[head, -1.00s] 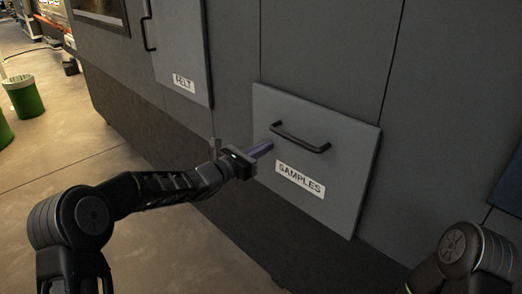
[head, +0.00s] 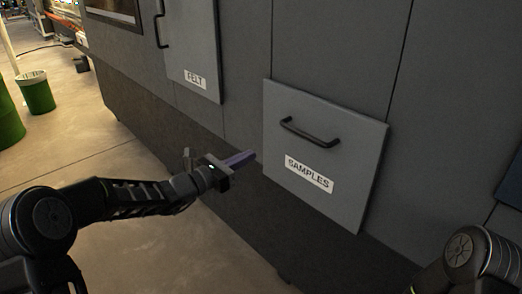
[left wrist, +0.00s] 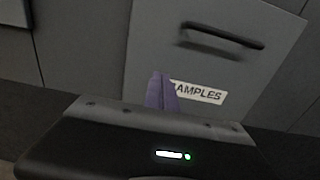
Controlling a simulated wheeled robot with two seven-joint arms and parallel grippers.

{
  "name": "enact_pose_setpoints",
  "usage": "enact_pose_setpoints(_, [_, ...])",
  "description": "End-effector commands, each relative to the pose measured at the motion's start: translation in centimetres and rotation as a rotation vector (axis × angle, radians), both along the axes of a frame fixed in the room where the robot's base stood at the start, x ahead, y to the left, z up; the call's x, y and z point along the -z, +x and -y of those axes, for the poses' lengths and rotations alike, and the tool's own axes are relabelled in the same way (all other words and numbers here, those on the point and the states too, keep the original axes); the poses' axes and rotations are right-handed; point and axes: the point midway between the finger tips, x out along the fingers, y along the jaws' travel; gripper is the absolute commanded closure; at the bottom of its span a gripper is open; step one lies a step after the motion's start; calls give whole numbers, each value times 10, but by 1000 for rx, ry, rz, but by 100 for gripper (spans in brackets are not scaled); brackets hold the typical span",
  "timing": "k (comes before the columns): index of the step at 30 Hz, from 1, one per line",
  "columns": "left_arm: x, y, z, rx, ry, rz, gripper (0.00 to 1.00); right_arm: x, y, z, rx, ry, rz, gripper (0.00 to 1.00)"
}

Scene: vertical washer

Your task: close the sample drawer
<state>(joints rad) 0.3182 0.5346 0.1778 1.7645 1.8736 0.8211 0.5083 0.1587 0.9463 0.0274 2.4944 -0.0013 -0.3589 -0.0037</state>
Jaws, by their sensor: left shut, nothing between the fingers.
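The sample drawer (head: 345,192) has a grey front with a black bar handle (head: 310,133) and a white SAMPLES label (head: 309,174). Its front looks close to the machine face, with its right edge showing; I cannot tell whether it is fully flush. My left gripper (head: 249,156) is shut and empty, its purple fingers just left of the drawer front and pointing towards it. In the left wrist view the fingers (left wrist: 162,92) overlap the left end of the label, below the handle (left wrist: 224,36). My right gripper is out of view; only part of that arm shows at the bottom right.
The grey machine (head: 340,45) fills the middle and right. A FELT panel (head: 190,45) with a handle is left of the drawer. Green bins (head: 37,94) stand on the floor at the far left.

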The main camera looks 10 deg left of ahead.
Motion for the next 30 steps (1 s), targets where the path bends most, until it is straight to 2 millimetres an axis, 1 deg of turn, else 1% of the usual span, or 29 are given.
enact_pose_setpoints(1, [-1,-7,-7,-2,1,1,100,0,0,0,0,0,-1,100])
enact_pose_setpoints(3, [0,-14,-13,-1,1,0,100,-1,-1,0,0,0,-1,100])
enact_pose_setpoints(7, [0,-22,-18,0,1,0,100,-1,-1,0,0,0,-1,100])
enact_pose_setpoints(18, [1,-23,-19,1,4,2,100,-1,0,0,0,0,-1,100])
enact_pose_setpoints(20, [3,-22,-20,-5,25,4,100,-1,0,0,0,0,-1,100])
enact_pose_setpoints(23, [23,-23,-21,-3,126,-10,100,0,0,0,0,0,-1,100])
enact_pose_setpoints(26, [61,-36,-17,37,295,-42,100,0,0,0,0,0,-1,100])
enact_pose_setpoints(27, [82,-44,-15,64,377,-58,100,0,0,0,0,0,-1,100])
enact_pose_setpoints(29, [118,-60,-14,115,511,-85,100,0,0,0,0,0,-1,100])
enact_pose_setpoints(30, [144,-73,-13,158,606,-99,100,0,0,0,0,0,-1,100])
